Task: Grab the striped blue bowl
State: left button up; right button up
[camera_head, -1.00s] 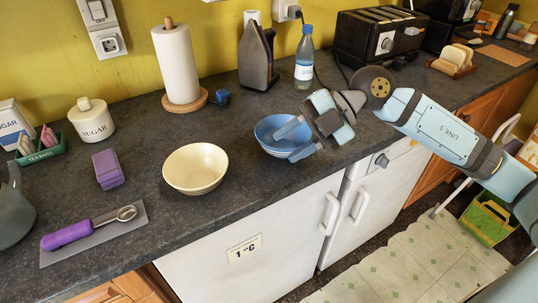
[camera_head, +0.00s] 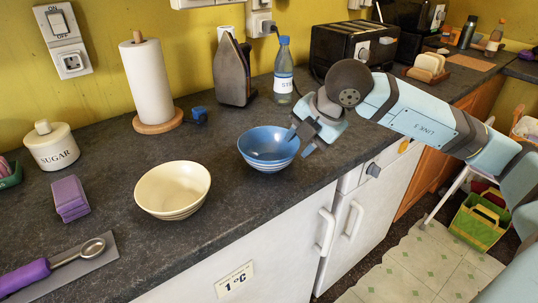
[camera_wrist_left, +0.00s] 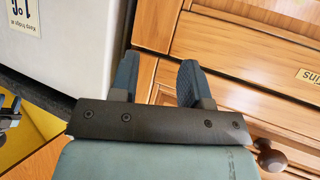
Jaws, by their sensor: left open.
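The blue bowl (camera_head: 268,150), with faint bands on its side, stands upright on the dark counter (camera_head: 330,160). My right gripper (camera_head: 300,141) is at the bowl's right rim. Its two fingers are apart, one by the inner side of the rim and one outside it to the right. I cannot tell whether either touches the bowl. In the left wrist view my left gripper (camera_wrist_left: 157,80) is open and empty, in front of wooden drawers (camera_wrist_left: 240,60). It is not in the head view.
A cream bowl (camera_head: 172,190) stands left of the blue one.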

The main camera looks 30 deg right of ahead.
aim_at(294, 152)
jog(key=b+x, duration=0.1)
jog(key=x, duration=0.4)
jog(key=shift+a+f, duration=0.1)
jog(key=shift+f, duration=0.1)
jog(key=shift+s, duration=0.1)
grip_shut()
